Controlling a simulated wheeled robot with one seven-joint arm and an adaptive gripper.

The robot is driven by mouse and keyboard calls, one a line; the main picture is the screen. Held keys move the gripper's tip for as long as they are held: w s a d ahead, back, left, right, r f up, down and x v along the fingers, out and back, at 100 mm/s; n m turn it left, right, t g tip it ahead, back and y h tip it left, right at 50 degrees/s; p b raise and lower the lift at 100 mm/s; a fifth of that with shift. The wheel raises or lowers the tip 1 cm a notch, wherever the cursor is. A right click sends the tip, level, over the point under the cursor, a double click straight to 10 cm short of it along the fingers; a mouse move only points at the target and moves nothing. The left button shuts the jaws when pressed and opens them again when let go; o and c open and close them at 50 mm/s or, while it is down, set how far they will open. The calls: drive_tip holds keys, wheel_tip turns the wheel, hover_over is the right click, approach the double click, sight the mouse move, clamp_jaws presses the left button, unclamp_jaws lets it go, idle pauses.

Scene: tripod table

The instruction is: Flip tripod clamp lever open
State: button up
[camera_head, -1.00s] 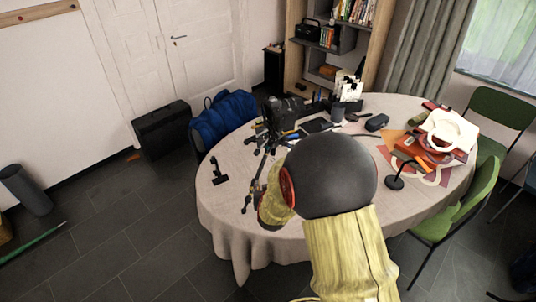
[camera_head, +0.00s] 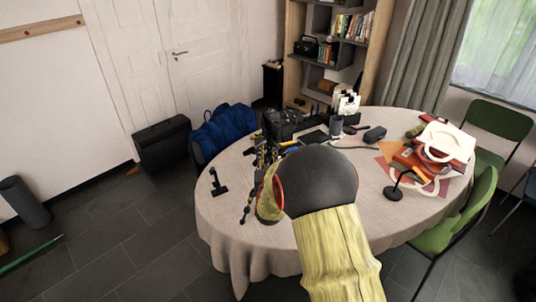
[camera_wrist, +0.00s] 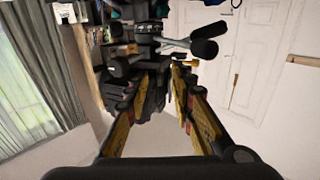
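In the wrist view my gripper (camera_wrist: 164,95) is open. Its two yellow-and-black fingers reach up the picture, one on each side of the dark tripod (camera_wrist: 148,38), with visible space between them. In the head view my arm hides most of the tripod and gripper; a dark camera (camera_head: 284,124) shows above.
The round table (camera_head: 222,218) has a cream cloth. A small black stand (camera_head: 217,182) lies left of the tripod. A blue bag (camera_head: 224,128) is behind the table.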

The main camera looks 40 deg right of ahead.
drive_tip(key=shift+w+d, duration=0.35)
drive_tip(key=shift+w, duration=0.1)
clamp_jaws()
idle(0.4)
